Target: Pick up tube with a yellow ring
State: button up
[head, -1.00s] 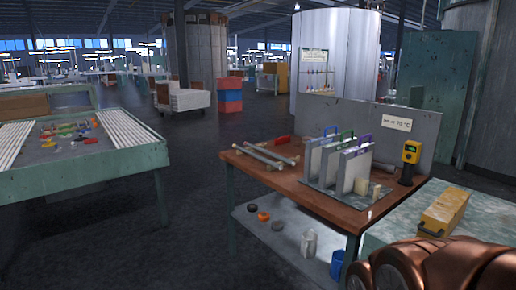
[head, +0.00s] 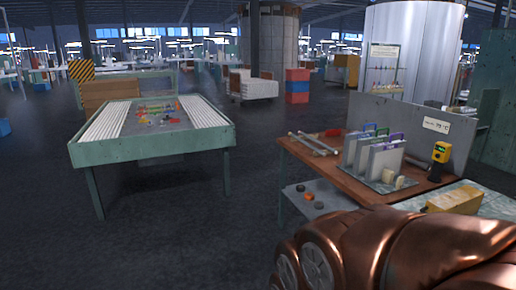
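I cannot make out a tube with a yellow ring in this view. Long pale tubes or rods (head: 315,144) lie on the left part of a wooden workbench (head: 335,165) at the right. A green table (head: 150,153) stands left of centre. Rows of long white tubes or slats (head: 107,122) line both its sides, and small red, yellow and green items (head: 158,111) lie in its middle; they are too small to identify. My copper-coloured arm covers the bottom right. My gripper is out of view.
The workbench holds a rack of upright pale panels (head: 372,155), a yellow handheld device (head: 440,155) and a back board (head: 400,118). A yellow block (head: 454,200) lies on the surface at right. Dark floor (head: 170,240) is open in front and between the tables.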

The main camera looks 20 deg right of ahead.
aim_at(312, 147)
jog(key=z, duration=0.45)
jog(key=i, duration=0.85)
jog(key=z, duration=0.7)
jog(key=i, duration=1.85)
jog(key=u, duration=0.8)
jog(key=i, duration=0.75)
jog(key=u, duration=0.35)
